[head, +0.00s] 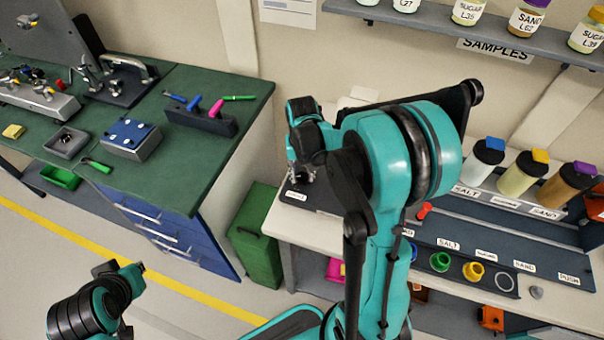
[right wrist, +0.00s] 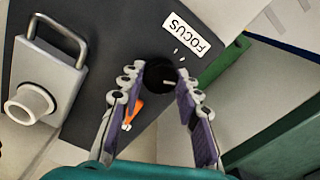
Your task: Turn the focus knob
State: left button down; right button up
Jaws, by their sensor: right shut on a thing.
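The focus knob (right wrist: 161,76) is a round black knob with a light pointer mark, on a dark grey plate (right wrist: 215,12). A white FOCUS label (right wrist: 190,40) sits just beyond it. My right gripper (right wrist: 162,82) has one finger on each side of the knob and is shut on it. In the head view the right gripper (head: 303,174) is low over the plate at the white bench's left end. My right arm hides the knob there. My left arm shows at the lower left, but its fingers do not show.
In the right wrist view, a metal handle (right wrist: 57,45), a pale cylinder (right wrist: 30,103) and an orange piece (right wrist: 132,112) are close by. A green bin (head: 254,235) stands left of the bench. Lidded jars (head: 484,160) stand at right, under a samples shelf (head: 420,20).

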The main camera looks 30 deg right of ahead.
aim_at(302, 176)
jog(key=shift+m, duration=1.9)
jog(key=o, duration=1.1)
notch_tip(302, 176, up, 12)
